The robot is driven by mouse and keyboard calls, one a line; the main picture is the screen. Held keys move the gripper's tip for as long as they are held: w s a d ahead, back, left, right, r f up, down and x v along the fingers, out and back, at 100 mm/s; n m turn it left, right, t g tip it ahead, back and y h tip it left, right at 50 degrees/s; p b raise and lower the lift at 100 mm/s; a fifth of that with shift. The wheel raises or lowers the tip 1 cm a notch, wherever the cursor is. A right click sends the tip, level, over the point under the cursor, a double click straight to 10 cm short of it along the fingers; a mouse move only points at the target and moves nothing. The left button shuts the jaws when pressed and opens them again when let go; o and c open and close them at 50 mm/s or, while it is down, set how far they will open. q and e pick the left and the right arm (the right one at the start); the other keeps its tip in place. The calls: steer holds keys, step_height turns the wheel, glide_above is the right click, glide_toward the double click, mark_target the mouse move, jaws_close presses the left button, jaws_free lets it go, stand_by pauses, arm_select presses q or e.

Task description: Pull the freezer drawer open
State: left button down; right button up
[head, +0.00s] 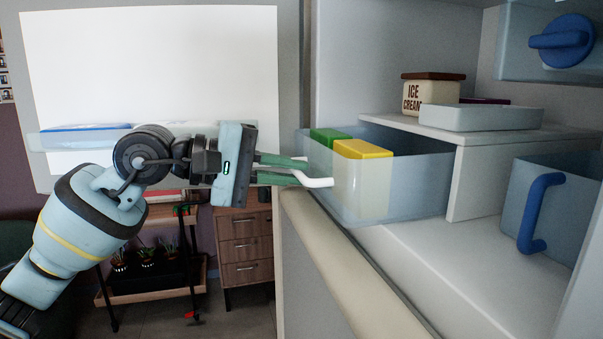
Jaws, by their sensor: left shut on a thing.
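A translucent pale-blue freezer drawer (420,190) sits inside the freezer at the centre right of the head view. It holds a green box (328,137) and a yellow box (363,149). Its white handle (319,183) is at the left end, by the freezer's front edge. My left gripper (302,172) comes in from the left, with its green fingers shut on this handle. The fingertips partly hide the handle. How far the drawer is out is hard to tell. My right gripper is not in view.
A translucent bin with a blue handle (535,212) stands at the right. A shelf (500,133) above holds an ice cream tub (432,95) and a tray (480,117). A large white panel (150,60) stands behind my left arm. A wheeled cart (150,285) is below.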

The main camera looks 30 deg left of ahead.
arm_select(q)
steer(key=c, duration=1.5)
jaws_free()
steer(key=b+v, duration=0.2)
steer(key=v, duration=0.5)
steer(key=shift+s+a, duration=0.3)
steer(key=shift+r, duration=0.1)
